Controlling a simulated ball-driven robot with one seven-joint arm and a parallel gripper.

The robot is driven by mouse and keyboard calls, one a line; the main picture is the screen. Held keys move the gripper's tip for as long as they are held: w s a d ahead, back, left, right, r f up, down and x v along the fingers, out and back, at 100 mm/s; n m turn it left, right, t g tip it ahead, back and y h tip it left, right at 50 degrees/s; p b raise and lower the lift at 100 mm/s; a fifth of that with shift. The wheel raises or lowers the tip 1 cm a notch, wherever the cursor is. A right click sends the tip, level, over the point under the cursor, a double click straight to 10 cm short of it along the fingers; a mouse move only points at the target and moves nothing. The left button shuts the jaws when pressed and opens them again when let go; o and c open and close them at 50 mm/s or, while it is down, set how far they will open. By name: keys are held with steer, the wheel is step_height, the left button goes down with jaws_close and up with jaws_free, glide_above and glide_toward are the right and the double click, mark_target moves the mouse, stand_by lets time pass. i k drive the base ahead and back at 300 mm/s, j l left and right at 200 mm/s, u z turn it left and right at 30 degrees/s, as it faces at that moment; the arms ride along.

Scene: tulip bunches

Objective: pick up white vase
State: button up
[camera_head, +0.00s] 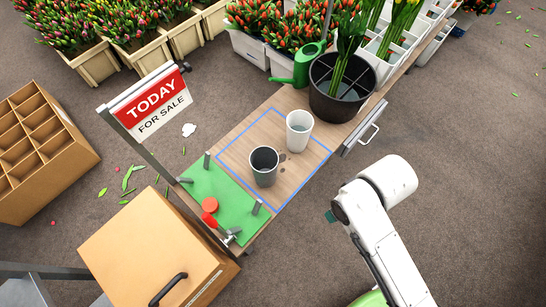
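The white vase (292,134) stands upright on the wooden bench (236,152), inside a blue outlined rectangle (328,154). Its open top faces up and looks empty. A dark grey vase (264,172) stands just in front and left of it, close by. My white arm is at the lower right, beyond the bench's right edge and apart from both vases. My gripper's fingers do not show.
A big black bucket (335,104) with green stems and a green watering can (302,68) stand behind the white vase. A green mat (225,185) with small posts and red items lies in front. A sign (150,103) rises at left. A metal handle (369,134) juts from the bench's right side.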

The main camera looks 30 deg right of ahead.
mark_target(299, 123)
steer(key=i+j+z, duration=0.1)
steer(key=i, duration=0.35)
steer(key=i+j, duration=0.2)
steer(key=i, duration=0.25)
steer(key=z, duration=0.05)
